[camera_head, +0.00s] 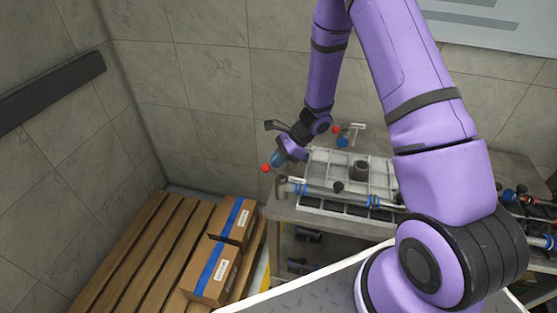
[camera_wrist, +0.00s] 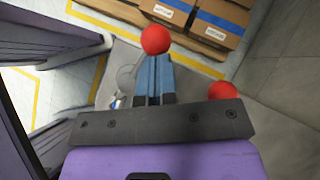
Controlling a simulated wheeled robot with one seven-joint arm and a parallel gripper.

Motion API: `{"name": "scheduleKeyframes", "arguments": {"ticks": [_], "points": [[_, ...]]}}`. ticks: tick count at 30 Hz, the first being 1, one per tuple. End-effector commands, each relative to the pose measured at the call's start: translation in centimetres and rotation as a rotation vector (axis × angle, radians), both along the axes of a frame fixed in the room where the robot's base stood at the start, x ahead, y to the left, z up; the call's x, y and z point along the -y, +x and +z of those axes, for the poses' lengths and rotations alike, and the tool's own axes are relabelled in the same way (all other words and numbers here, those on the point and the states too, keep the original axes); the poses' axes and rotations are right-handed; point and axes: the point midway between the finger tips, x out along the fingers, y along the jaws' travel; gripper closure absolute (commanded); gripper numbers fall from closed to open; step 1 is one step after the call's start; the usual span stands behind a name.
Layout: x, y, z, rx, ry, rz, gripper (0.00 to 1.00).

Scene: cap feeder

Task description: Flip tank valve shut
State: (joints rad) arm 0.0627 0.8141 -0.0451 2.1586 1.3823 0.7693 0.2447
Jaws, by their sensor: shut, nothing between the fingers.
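A red ball knob (camera_head: 266,168) shows at the left end of the fixture, right by my gripper's tip. In the wrist view a red ball knob (camera_wrist: 155,40) shows just past my fingertips; I cannot tell if they touch it. My gripper (camera_head: 274,161) is shut and empty, its blue-grey fingers (camera_wrist: 153,62) together. A second red knob (camera_head: 336,129) stands farther back, by a blue valve fitting (camera_head: 343,142) with a white T-shaped piece (camera_head: 355,130). A red knob also shows at the right of the wrist view (camera_wrist: 222,91), partly hidden by my gripper. The valve bodies and lever angles are unclear.
A grey slotted tray fixture (camera_head: 320,163) with a pipe along its front sits on a table. Cardboard boxes with blue tape (camera_head: 212,272) lie on a wooden pallet (camera_head: 130,255) at lower left. A tiled wall (camera_head: 215,80) stands behind. The air above the pallet is clear.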

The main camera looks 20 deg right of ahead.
Motion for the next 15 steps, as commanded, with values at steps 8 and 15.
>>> {"name": "scheduleKeyframes", "arguments": {"ticks": [8,15], "points": [[-0.16,0.05,0.01,0.001,0.000,0.038,1.00],[-0.32,0.05,0.02,0.001,0.000,0.074,1.00]]}}
